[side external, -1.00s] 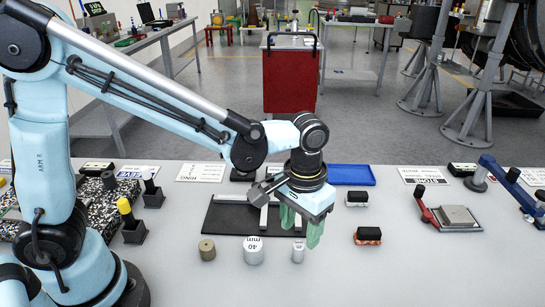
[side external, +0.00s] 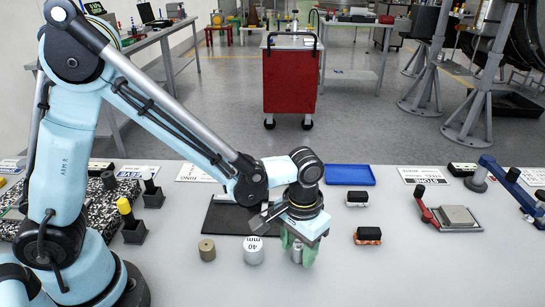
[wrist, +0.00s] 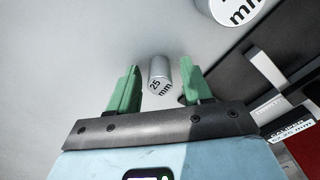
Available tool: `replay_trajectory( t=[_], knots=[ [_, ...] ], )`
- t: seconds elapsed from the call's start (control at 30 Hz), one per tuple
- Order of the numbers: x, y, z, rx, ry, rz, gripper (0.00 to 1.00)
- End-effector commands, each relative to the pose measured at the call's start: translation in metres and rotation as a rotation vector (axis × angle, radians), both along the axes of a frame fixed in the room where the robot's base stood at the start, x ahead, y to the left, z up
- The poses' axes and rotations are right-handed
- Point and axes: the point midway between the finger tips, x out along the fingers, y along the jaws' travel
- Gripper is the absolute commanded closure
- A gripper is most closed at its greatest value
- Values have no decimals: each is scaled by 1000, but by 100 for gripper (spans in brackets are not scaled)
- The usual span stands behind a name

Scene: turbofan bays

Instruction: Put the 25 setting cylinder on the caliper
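The 25 setting cylinder (side external: 297,254) is a small silver cylinder standing on the grey table. In the wrist view its top reads "25 mm" (wrist: 160,78). My gripper (side external: 298,258) points down over it, and its green fingers (wrist: 160,72) stand on either side of the cylinder. The gripper is open, with a gap showing on both sides. The caliper (wrist: 266,72), with light metal bars on a dark base, lies to the right in the wrist view. In the side view my gripper and wrist hide most of the caliper, and its black base (side external: 226,218) shows at left.
A larger 40 mm cylinder (side external: 253,250) stands close to the left of my gripper, and a brown cylinder (side external: 207,250) is farther left. A red-and-black block (side external: 368,236) is to the right. A blue tray (side external: 349,174) lies behind. The table front is clear.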

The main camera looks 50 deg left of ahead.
Motion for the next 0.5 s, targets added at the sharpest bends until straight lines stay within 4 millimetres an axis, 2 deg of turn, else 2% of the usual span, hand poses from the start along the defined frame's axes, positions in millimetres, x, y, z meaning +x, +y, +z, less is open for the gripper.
replay_trajectory(
  t=[0.03,0.3,0.5],
  knots=[
    [0,0,0,0,0,0,59],
    [0,0,0,0,0,0,100],
    [0,0,0,0,0,0,100]
  ],
)
